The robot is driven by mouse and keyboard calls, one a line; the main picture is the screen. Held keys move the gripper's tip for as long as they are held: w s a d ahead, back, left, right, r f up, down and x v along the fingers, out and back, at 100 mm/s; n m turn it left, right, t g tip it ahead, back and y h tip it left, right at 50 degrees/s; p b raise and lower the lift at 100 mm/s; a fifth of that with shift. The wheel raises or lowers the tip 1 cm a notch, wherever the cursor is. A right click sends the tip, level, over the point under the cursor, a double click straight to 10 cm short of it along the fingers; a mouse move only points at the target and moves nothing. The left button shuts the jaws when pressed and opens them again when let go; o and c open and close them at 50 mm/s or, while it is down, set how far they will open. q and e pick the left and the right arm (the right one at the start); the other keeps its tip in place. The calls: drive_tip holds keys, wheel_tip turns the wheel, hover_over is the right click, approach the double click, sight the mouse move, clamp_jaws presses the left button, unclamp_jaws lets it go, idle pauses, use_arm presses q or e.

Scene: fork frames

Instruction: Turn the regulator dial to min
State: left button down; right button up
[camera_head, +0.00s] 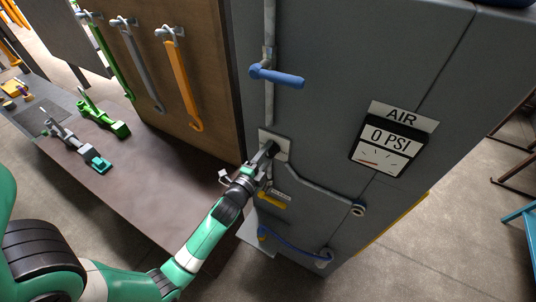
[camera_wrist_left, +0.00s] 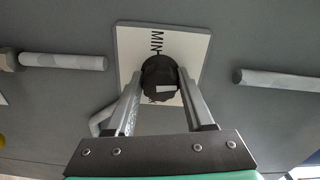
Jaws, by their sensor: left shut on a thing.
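The regulator dial (camera_wrist_left: 158,80) is a dark round knob on a pale square plate (camera_wrist_left: 193,48), with the letters "MIN" at the plate's upper edge in the left wrist view. My left gripper (camera_wrist_left: 158,88) is shut on the dial, one finger on each side. A white mark shows on the dial's face. In the head view the plate (camera_head: 283,139) is on the grey cabinet, and my left gripper (camera_head: 266,158) hides much of the dial. The gauge (camera_head: 385,148) to the right, under an "AIR" sign, reads 0 PSI. My right gripper is not seen.
A blue valve handle (camera_head: 278,76) sticks out above the dial. A grey pipe (camera_head: 325,189) runs to the lower right, and a yellow handle (camera_head: 271,200) and blue hose (camera_head: 290,247) are below.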

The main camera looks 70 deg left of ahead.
use_arm(q)
drive_tip(key=n+b, duration=0.1)
drive_tip(key=n, duration=0.3)
drive_tip(key=shift+f+n+b, duration=0.1)
drive_tip(key=shift+n+b, duration=0.2)
drive_tip(key=n+b, duration=0.2)
drive_tip(key=n, duration=0.2)
drive_tip(key=shift+n, duration=0.3)
drive_tip(key=n+b, duration=0.1)
drive_tip(key=n, duration=0.3)
drive_tip(key=shift+n+b, duration=0.3)
drive_tip(key=shift+d+n+b, duration=0.1)
drive_tip(key=shift+n+b, duration=0.6)
drive_tip(key=shift+n, duration=1.5)
drive_tip(key=shift+c, duration=1.4)
unclamp_jaws()
